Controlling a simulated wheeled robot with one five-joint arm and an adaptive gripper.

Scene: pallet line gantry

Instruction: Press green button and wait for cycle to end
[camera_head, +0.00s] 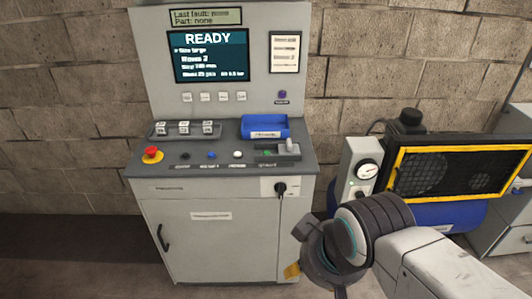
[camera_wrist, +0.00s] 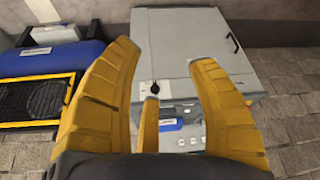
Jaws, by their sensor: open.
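The control console (camera_head: 225,210) stands against the wall, and its screen (camera_head: 208,55) reads READY. A small green button (camera_head: 267,153) appears on a dark plate at the right of the console top, beside a grey lever (camera_head: 290,148). My gripper (camera_wrist: 163,57) is open and empty, its yellow fingers spread in the wrist view. In the head view it is mostly hidden behind my wrist, with a bit of yellow finger showing in front of the cabinet's lower right. It is apart from the button. The wrist view shows the cabinet upside down, and the green button is not clear there.
A red emergency stop (camera_head: 152,154), a blue button (camera_head: 211,155) and a white button (camera_head: 237,154) lie along the console top. A blue tray (camera_head: 265,127) sits behind. A key switch (camera_head: 280,188) is on the front. A yellow-framed compressor (camera_head: 455,172) stands close on the right.

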